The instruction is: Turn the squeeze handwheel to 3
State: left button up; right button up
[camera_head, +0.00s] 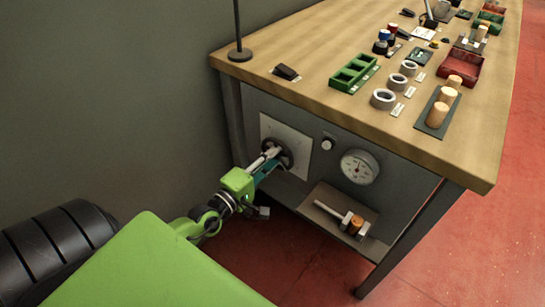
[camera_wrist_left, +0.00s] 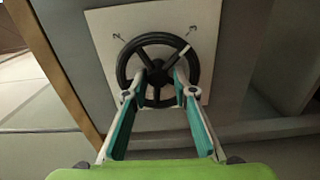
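The black handwheel (camera_head: 275,153) sits on a pale square plate (camera_head: 300,141) on the front panel under the workbench. In the left wrist view the handwheel (camera_wrist_left: 157,39) has spokes, a centre hub and a white mark on its upper right spoke. My left gripper (camera_head: 272,156) is at the wheel. In the wrist view its two fingers (camera_wrist_left: 163,80) are apart, on either side of the lower spoke near the hub. Contact with the spoke cannot be made out. My right gripper is out of view.
A round dial gauge (camera_head: 360,167) and a small knob (camera_head: 327,144) are right of the plate. The wooden bench top (camera_head: 320,95) carries a green tray, rings and cork stoppers.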

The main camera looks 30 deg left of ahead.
pick_arm(q)
jog(key=shift+s, duration=0.1)
jog(key=s+a, duration=0.1)
jog(key=s, duration=1)
jog(key=shift+s, duration=0.4)
